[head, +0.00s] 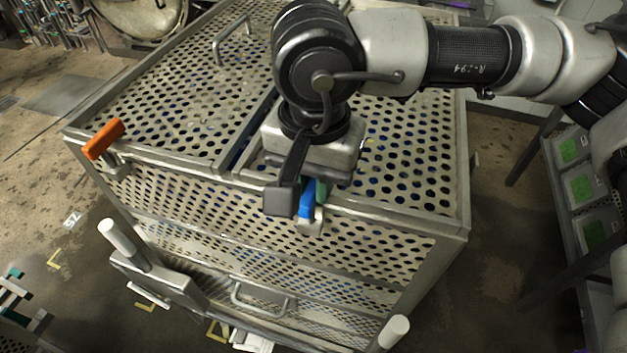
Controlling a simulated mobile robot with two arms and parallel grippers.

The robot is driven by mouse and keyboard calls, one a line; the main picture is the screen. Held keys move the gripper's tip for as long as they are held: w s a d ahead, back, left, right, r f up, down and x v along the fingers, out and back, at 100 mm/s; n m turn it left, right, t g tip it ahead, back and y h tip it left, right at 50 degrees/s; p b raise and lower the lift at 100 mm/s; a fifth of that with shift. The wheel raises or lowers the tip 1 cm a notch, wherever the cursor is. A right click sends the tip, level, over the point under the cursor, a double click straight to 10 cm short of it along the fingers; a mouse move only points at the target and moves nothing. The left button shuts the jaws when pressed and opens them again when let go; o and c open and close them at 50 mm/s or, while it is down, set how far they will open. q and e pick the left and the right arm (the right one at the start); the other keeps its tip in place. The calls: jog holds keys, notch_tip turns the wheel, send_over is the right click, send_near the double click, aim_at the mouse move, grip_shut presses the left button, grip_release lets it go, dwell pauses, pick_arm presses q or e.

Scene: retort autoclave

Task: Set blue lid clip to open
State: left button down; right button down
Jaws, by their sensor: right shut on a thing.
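The blue lid clip (307,198) sits at the front top edge of a perforated metal crate (452,236), right of the seam between its two lid halves. My right gripper (296,205) reaches down over it from above and is shut on the blue clip. The gripper body hides the clip's upper part, so I cannot tell its exact angle. An orange lid clip (103,139) sits at the crate's front left corner, sticking up and outward. My left gripper is not in view.
A lid handle (231,42) stands on the left lid half. A push bar with white grips (117,237) and a lower handle (263,298) are at the crate's front. A rack with green-labelled boxes (581,188) stands at the right. Floor at left is mostly clear.

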jog(key=m+b, duration=0.4)
jog(key=b, duration=0.1)
jog(key=s+m+b, duration=0.1)
jog(key=m+b, duration=0.3)
jog(key=b, duration=0.1)
jog(key=d+m+b, duration=0.1)
jog(key=m+b, duration=0.4)
jog(key=shift+s+f, duration=0.15)
jog(key=shift+s+r+m+b, duration=0.15)
jog(key=shift+m+b, duration=0.5)
jog(key=shift+m, duration=0.45)
jog(key=shift+s+r+m+b, duration=0.1)
jog(key=shift+m+b, duration=0.55)
jog(key=shift+m, duration=0.45)
jog(key=c, duration=1.1)
grip_release()
jog(key=shift+a, duration=0.15)
notch_tip(320, 180, up, 11)
jog(key=shift+f+p, duration=0.15)
jog(key=shift+p, duration=0.65)
